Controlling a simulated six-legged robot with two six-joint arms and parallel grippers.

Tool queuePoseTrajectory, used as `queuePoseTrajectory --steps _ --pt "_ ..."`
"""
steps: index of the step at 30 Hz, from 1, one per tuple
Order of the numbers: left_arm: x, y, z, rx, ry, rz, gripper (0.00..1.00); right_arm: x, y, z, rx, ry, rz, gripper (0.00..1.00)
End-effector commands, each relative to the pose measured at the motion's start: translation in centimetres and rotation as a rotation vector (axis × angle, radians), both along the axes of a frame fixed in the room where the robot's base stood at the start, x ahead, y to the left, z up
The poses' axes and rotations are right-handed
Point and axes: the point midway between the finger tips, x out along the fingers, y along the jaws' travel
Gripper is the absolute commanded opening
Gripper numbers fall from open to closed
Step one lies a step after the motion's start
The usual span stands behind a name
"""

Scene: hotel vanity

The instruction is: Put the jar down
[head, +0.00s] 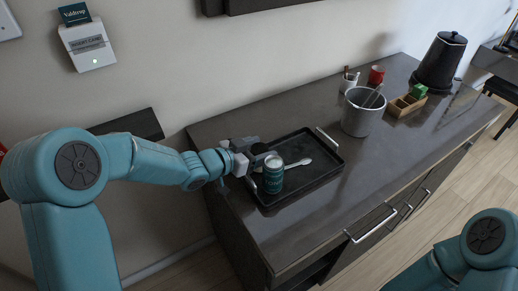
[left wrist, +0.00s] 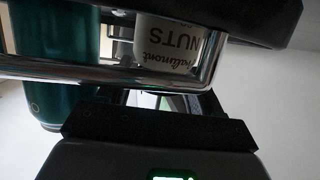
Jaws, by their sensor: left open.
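A white-labelled jar (left wrist: 178,45) reading "NUTS" shows in the left wrist view, behind a chrome bar that looks like the tray handle (left wrist: 100,73). In the head view it is mostly hidden by my gripper. My left gripper (head: 243,160) is open at the left end of the black tray (head: 315,176), low over its edge. Whether its fingers still touch the jar I cannot tell. My right gripper is out of view.
A light spoon (head: 298,164) lies on the tray. A grey bucket (head: 361,115), a red cup (head: 376,75), a small wooden box (head: 405,105) and a black urn (head: 440,62) stand farther back on the dark counter (head: 320,105). The counter's front right is clear.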

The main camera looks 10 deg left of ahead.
Motion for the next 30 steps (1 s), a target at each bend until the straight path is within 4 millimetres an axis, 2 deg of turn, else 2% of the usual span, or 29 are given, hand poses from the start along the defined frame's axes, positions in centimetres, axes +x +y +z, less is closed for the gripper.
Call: queuePoseTrajectory --steps 2,4,12,18,22,30 --pt "-0.1 0.1 0.7 0.000 0.000 0.001 0.65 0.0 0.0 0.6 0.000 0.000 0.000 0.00" --pt "-0.8 0.8 0.7 0.001 -0.001 0.003 0.65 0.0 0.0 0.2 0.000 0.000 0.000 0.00" --pt "-5.7 4.5 2.6 0.002 -0.002 0.005 0.65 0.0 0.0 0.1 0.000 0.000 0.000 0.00" --pt "-8.3 6.4 3.7 0.002 -0.001 0.004 0.65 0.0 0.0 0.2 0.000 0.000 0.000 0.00" --pt "-9.1 6.8 3.9 0.000 0.000 0.001 0.65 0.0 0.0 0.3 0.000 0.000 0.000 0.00" --pt "-9.2 6.9 3.9 0.000 0.000 0.000 0.65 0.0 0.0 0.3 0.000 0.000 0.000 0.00"
